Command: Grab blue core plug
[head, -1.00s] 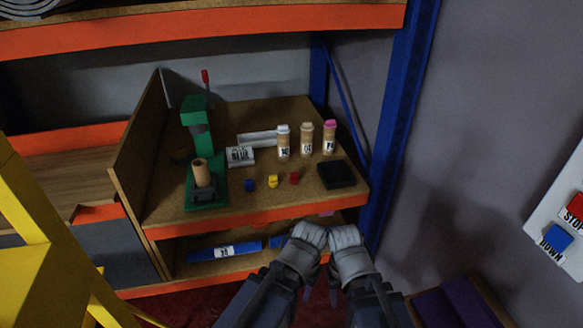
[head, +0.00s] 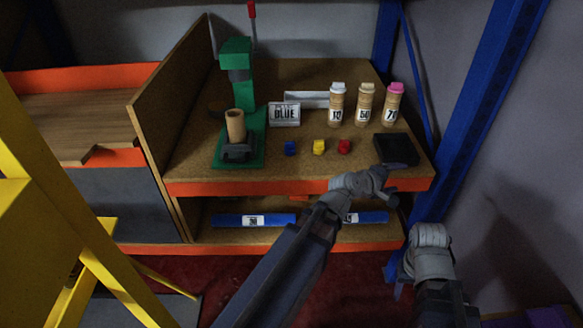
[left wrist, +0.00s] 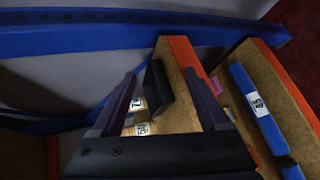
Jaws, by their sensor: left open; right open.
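The blue core plug (head: 290,148) is a small blue piece standing on the brown workbench shelf, left of a yellow plug (head: 319,147) and a red plug (head: 344,146). My left gripper (head: 388,187) is at the bench's front edge, to the right of the blue plug and apart from it. In the left wrist view its fingers (left wrist: 160,75) are spread, with nothing held. The blue plug is not visible in that view. My right gripper (head: 402,280) hangs lower right, in front of the rack, away from the plugs, and is open.
A green press (head: 236,90) holding a cardboard core (head: 235,127) stands left of the plugs. Blue rolls (head: 255,220) lie on the lower shelf.

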